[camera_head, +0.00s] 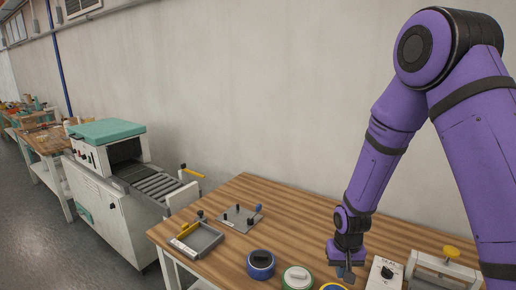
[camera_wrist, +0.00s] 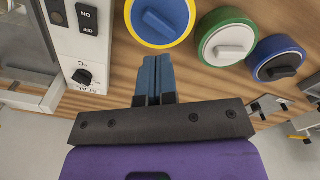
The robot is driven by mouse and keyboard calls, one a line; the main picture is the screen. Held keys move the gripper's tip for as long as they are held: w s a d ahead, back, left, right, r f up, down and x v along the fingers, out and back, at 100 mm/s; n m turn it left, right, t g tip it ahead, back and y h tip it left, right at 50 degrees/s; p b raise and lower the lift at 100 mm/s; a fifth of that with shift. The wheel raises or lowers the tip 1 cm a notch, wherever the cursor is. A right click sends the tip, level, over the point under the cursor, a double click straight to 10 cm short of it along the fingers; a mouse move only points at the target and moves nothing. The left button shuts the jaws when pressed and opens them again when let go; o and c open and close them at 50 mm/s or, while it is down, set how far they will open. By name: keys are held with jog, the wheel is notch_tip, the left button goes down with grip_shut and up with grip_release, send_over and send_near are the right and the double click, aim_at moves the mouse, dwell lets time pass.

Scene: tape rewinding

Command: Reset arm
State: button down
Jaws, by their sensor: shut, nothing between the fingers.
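My purple arm reaches down from the right in the head view, and my gripper (camera_head: 345,272) hangs over the wooden table (camera_head: 240,195) near its front edge. In the wrist view my gripper (camera_wrist: 154,68) shows two blue fingers pressed together with nothing between them. A blue-and-yellow reel (camera_wrist: 158,18) lies just ahead of the fingertips, apart from them as far as I can tell. In the head view the same reel (camera_head: 333,287) is cut off by the bottom edge.
A green-rimmed reel (camera_head: 297,278) and a blue reel (camera_head: 261,264) stand left of my gripper. A control box (camera_head: 384,274) with a knob and a grey press (camera_head: 445,268) stand to its right. A grey tray (camera_head: 196,240) and a pegged plate (camera_head: 240,217) lie further left. The table's back middle is clear.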

jog(key=shift+r, duration=0.5)
jog(key=s+d+r+t, duration=0.1)
jog(key=s+d+r, duration=0.15)
jog(key=r, duration=0.85)
jog(key=s+d+r+t, duration=0.1)
jog(key=s+r, duration=0.2)
jog(key=r, duration=0.9)
jog(key=s+d+r+t, duration=0.1)
jog(key=s+r, duration=0.5)
jog(key=s, duration=0.3)
jog(key=s+d+r+t, duration=0.2)
jog(key=s+r, duration=0.5)
jog(key=s, duration=0.2)
jog(key=shift+s+d+n, duration=0.2)
jog(key=shift+s+n, duration=0.1)
jog(key=shift+n, duration=0.1)
